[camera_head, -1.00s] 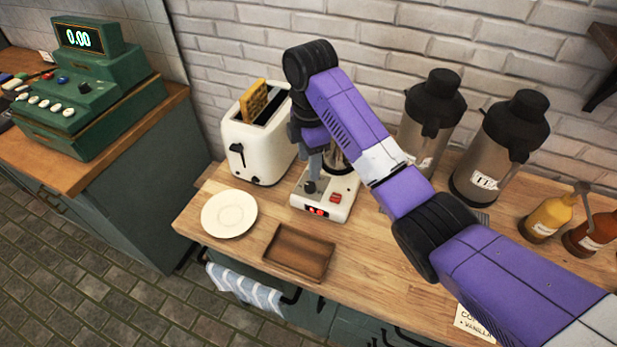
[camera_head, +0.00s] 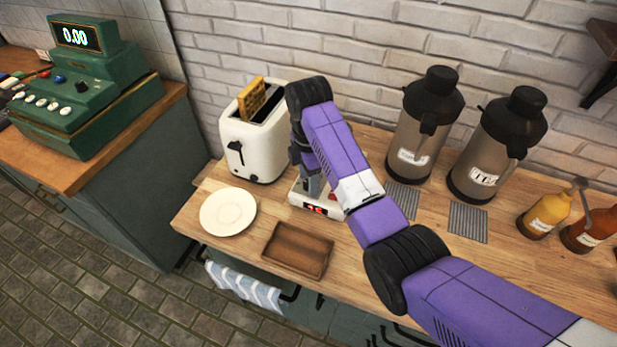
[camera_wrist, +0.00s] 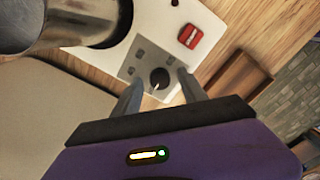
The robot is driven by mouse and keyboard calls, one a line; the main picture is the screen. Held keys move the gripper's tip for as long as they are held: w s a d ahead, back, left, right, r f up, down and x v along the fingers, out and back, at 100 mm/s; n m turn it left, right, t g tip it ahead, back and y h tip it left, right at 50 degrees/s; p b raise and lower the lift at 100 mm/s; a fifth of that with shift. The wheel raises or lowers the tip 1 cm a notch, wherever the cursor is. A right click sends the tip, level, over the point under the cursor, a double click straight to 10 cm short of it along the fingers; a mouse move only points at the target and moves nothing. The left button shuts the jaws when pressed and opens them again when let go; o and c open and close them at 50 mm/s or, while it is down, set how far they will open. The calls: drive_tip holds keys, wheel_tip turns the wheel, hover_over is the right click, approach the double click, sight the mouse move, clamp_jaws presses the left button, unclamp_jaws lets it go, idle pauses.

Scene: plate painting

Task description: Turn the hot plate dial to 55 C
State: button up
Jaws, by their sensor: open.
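The white hot plate (camera_head: 297,199) stands on the wooden counter, mostly hidden behind my arm in the head view. In the wrist view the dark round dial (camera_wrist: 160,77) with a pale pointer mark sits on a grey panel. My gripper (camera_wrist: 161,92) is open, with one finger on each side of the dial. I cannot tell whether the fingers touch it. A red switch (camera_wrist: 190,36) is on the plate beside the panel.
A metal pot (camera_wrist: 75,22) stands on the hot plate close to the dial. A white toaster (camera_head: 256,150) stands left of the arm. A white plate (camera_head: 228,211) and wooden tray (camera_head: 298,250) lie in front. Two dispensers (camera_head: 425,130) stand to the right.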

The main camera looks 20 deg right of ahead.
clamp_jaws()
